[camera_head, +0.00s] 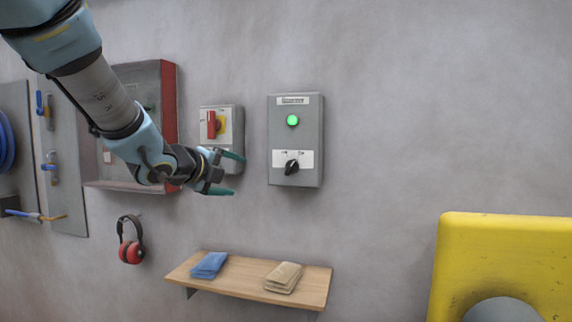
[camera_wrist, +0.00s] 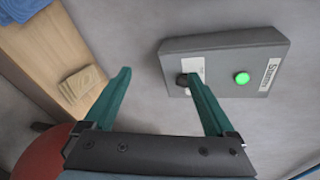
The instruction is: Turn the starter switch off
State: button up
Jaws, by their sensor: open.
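The starter box (camera_head: 296,140) is a grey box on the wall with a label at its top and a lit green lamp (camera_head: 292,120). Its black rotary switch (camera_head: 291,167) sits low on a white plate, its pointer tilted from upright. In the wrist view the box (camera_wrist: 225,62) is ahead, with the green lamp (camera_wrist: 242,78) lit and the black switch (camera_wrist: 182,79) partly hidden by one finger. My gripper (camera_head: 238,173) is open and empty, left of the starter switch in the head view. The wrist view shows its two green fingers spread apart (camera_wrist: 160,82).
Left of the starter box is a smaller box with a red handle (camera_head: 212,124). A wooden shelf (camera_head: 232,287) below holds a blue cloth (camera_head: 208,265) and a tan cloth (camera_head: 284,277). Red earmuffs (camera_head: 131,252) hang at left. A yellow machine (camera_head: 500,250) stands at right.

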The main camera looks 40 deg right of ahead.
aim_at(288, 167)
jog(key=s+d+r+m+g+h, duration=0.2)
jog(key=s+d+r+m, duration=0.1)
jog(key=s+d+m, duration=0.15)
jog(key=p+x, duration=0.4)
jog(key=x, duration=0.6)
jog(key=shift+s+d+f, duration=0.15)
jog(key=shift+s+d, duration=0.1)
jog(key=shift+d, duration=0.1)
jog(key=c, duration=1.4)
